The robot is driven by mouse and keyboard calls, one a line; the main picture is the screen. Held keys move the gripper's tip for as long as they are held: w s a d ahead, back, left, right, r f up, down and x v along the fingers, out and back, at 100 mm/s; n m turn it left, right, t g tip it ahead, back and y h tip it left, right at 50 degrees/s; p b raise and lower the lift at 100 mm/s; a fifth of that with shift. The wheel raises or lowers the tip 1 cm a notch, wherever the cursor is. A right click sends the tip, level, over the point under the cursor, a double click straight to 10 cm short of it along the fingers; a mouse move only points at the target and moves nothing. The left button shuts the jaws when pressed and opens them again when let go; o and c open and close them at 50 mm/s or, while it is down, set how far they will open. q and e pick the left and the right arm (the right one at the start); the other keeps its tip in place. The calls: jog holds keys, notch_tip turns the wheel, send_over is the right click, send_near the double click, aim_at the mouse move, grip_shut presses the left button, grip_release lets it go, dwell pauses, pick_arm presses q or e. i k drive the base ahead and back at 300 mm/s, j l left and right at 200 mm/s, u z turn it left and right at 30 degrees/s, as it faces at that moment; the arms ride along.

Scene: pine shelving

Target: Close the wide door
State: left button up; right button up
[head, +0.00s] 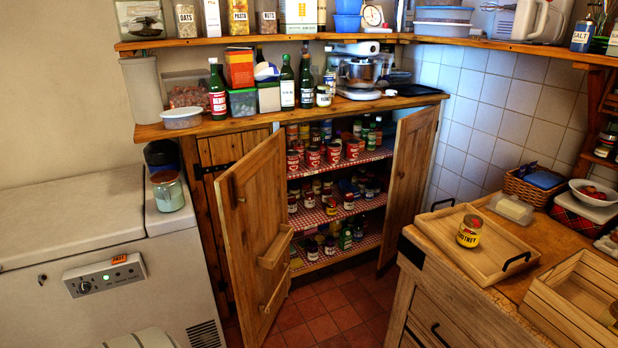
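The pine cupboard stands open below the wooden counter, with two plank doors swung outward. The left door (250,240) looks the wider one; it stands well open toward me, with small wooden racks on its inner face and a dark latch near its upper left edge. The right door (408,185) is narrower in the picture and also stands open, near the tiled wall. Between them, red-checked shelves (345,165) hold several cans and jars. Neither of my grippers shows in the head view.
A white chest freezer (100,270) stands at the left, with a jar (168,192) on it.

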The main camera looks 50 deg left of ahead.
aim_at(258, 234)
jog(key=k+j+u, duration=0.1)
jog(key=j, duration=0.65)
jog(key=k+j+u, duration=0.1)
jog(key=k+j, duration=0.15)
jog(key=j, duration=0.55)
jog(key=k+j+u, duration=0.1)
jog(key=j, duration=0.7)
jog(key=k+j, duration=0.1)
jog(key=j, duration=0.7)
jog(key=k+j+u, duration=0.15)
jog(key=j, duration=0.65)
